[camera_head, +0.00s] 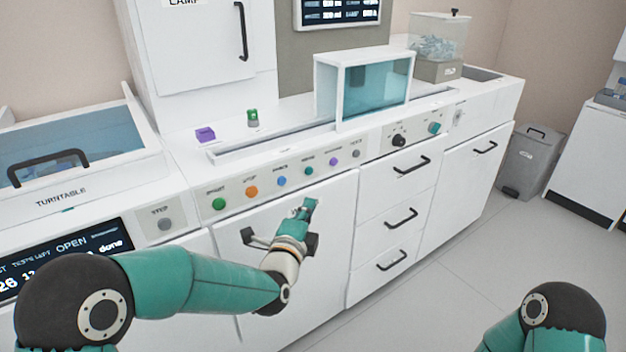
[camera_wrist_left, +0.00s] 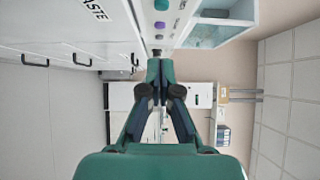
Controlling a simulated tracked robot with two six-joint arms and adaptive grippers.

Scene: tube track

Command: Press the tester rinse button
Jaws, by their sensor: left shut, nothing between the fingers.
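A row of coloured buttons runs along the white front panel (camera_head: 295,178) in the head view: green (camera_head: 218,204), orange (camera_head: 252,192), blue (camera_head: 281,181), teal (camera_head: 308,171), purple (camera_head: 333,162) and grey (camera_head: 356,154). Their labels are too small to read surely, so I cannot tell which is rinse. My left gripper (camera_head: 308,204) is shut and empty, below the teal button in the picture. My right gripper is out of view.
A cabinet door with a black handle (camera_head: 248,236) is behind my left forearm. Drawers (camera_head: 395,222) are to the right. A knob (camera_head: 398,140) and a teal control (camera_head: 435,128) sit further right on the panel. A clear-fronted box (camera_head: 375,88) stands above. A grey bin (camera_head: 527,160) stands on the floor.

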